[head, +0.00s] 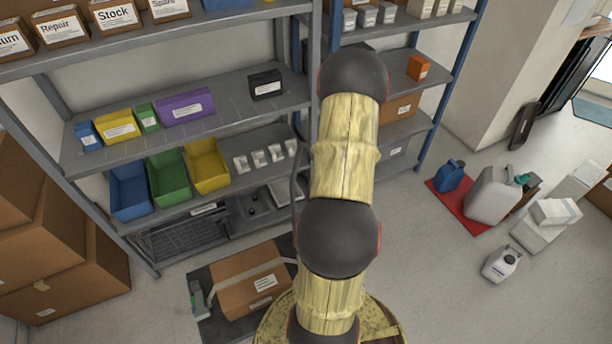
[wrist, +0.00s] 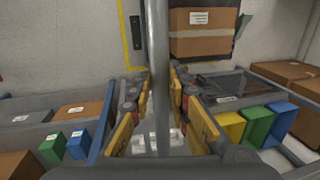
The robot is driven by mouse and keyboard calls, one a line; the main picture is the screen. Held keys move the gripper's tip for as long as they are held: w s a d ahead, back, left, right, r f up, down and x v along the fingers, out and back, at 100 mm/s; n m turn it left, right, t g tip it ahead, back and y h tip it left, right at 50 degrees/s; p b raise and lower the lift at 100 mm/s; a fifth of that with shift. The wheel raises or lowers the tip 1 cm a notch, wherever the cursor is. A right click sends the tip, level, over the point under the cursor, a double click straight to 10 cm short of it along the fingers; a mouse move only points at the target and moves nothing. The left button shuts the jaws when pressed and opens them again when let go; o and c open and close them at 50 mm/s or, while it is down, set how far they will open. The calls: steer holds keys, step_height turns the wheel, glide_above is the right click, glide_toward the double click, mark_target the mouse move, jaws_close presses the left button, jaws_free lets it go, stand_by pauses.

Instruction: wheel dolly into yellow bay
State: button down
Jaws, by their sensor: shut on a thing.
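In the wrist view my gripper (wrist: 160,74) is shut on an upright grey pole, which looks like the dolly handle (wrist: 158,35). A thin grey bar, likely the same handle (head: 297,175), shows beside my arm in the head view. The dark flat deck of the dolly (head: 212,322) lies on the floor at the lower middle, with a taped cardboard box (head: 248,280) on it. The box also shows in the wrist view (wrist: 200,42). A yellow floor line (wrist: 126,45), likely the bay's edge, runs left of the pole there. My arm hides my gripper in the head view.
Metal shelving (head: 245,105) with bins and boxes stands behind the dolly. Stacked cartons (head: 60,260) stand at the left. At the right, a red mat (head: 440,184) holds containers, with a white bottle (head: 501,264) nearby. Floor between arm and bottle is clear.

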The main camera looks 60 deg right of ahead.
steer(key=s+d, duration=0.4)
steer(key=d, duration=0.2)
steer(key=shift+s+p, duration=0.35)
steer(key=shift+p, duration=0.05)
steer(key=shift+d+r, duration=0.1)
steer(key=shift+d, duration=0.1)
steer(key=c, duration=1.9)
jaws_free()
steer(key=shift+s+d, duration=0.1)
steer(key=shift+o, duration=1.1)
step_height(320, 180, up, 12)
steer(key=s+d, duration=0.1)
steer(key=shift+s+d+f, duration=0.2)
steer(key=shift+d, duration=0.15)
